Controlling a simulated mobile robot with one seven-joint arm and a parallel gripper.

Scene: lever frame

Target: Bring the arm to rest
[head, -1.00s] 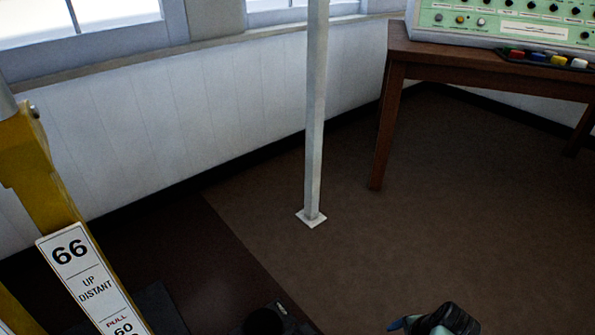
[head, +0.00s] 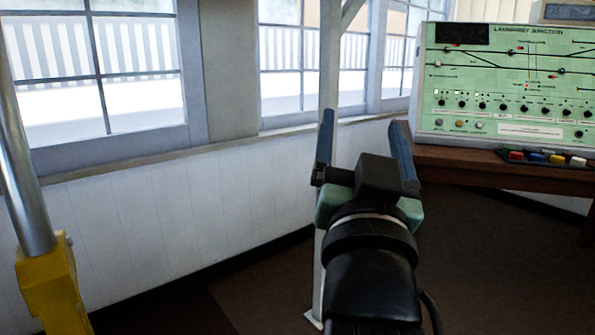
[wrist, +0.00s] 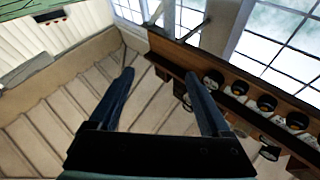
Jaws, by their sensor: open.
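My gripper (head: 364,150) stands raised in the middle of the head view, its two blue fingers spread apart with nothing between them. My dark arm comes up from the bottom edge below it. The gripper also shows in the wrist view (wrist: 160,95), again with its fingers wide apart and empty. Beyond the fingers there is a pale panelled surface. A yellow lever (head: 48,285) with a steel upper rod stands at the left edge of the head view, well apart from my gripper.
A pale post (head: 329,70) rises behind my gripper. A green panel (head: 505,85) and a small tray of coloured items (head: 545,158) sit on a wooden table (head: 470,165) at the right. Windows line the wall. The wrist view shows a wooden shelf (wrist: 235,95) with round dark items.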

